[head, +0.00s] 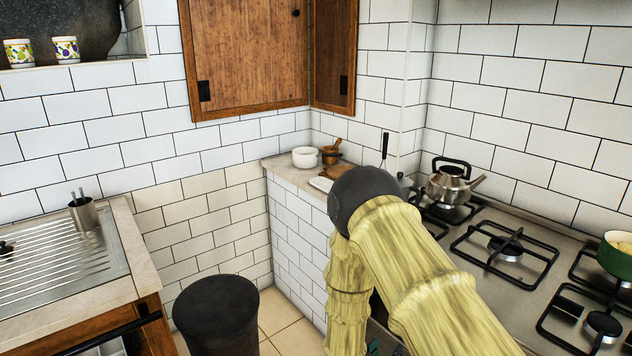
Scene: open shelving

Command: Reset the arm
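My arm (424,272) reaches up from the lower right of the head view. It is yellowish and wood-like, with a dark round joint (362,192) at its bend. From the joint, a second link (347,290) hangs down beside the first. My gripper does not show; it lies out of sight below or behind the arm. Whether it holds anything cannot be seen.
A stove (559,243) with a kettle (450,184) and a green pot (616,255) stands right of the arm. A tiled ledge (288,174) holds a white bowl (305,157). A dark bin (216,318) and sink counter (124,237) are left. Wooden cabinets (247,52) hang above.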

